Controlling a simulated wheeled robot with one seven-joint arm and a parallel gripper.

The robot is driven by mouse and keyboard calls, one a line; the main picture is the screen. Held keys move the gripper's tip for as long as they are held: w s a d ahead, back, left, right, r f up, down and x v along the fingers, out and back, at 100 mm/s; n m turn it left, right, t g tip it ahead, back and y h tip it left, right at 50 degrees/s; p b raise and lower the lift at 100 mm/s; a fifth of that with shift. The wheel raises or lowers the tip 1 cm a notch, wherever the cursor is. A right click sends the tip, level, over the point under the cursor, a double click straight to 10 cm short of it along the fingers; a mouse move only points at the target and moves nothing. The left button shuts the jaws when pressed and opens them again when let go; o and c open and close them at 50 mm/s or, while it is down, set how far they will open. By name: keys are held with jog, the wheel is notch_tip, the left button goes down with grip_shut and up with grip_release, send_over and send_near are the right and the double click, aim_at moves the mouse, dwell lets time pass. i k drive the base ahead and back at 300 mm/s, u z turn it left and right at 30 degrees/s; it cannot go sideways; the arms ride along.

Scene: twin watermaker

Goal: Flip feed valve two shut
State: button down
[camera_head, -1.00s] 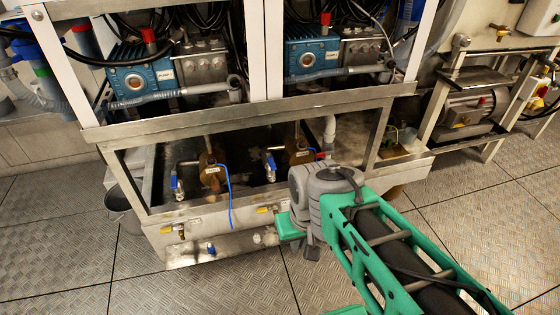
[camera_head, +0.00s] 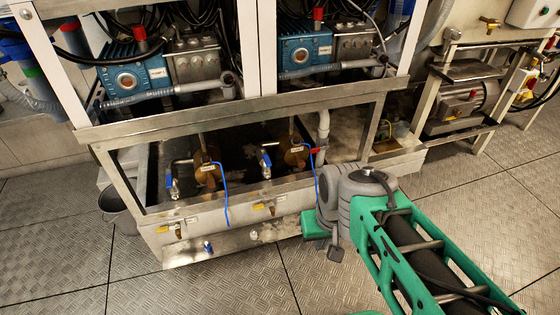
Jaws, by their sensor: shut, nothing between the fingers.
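Two small blue-handled valves stand in the open lower bay of the metal frame, a left one (camera_head: 170,183) and a right one (camera_head: 266,164). Yellow-handled valves sit on the bay's front panel, a left one (camera_head: 174,229) and a right one (camera_head: 270,207). Their labels are too small to read, so I cannot tell which is feed valve two. My gripper (camera_head: 328,238) is at the end of my arm, right of the right-hand valves and in front of the bay's right part. It is shut and empty, apart from the valves. My wrist hides much of it.
Blue pumps (camera_head: 128,77) (camera_head: 304,55) stand above the bay behind a metal crossbar (camera_head: 230,119). Thin blue hoses (camera_head: 224,192) hang at the front. A grey bucket (camera_head: 118,212) stands left. A motor rack (camera_head: 463,107) stands right. The front floor is clear.

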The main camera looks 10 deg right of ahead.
aim_at(280, 134)
jog(key=k, duration=0.2)
jog(key=u, duration=0.85)
jog(key=i, duration=1)
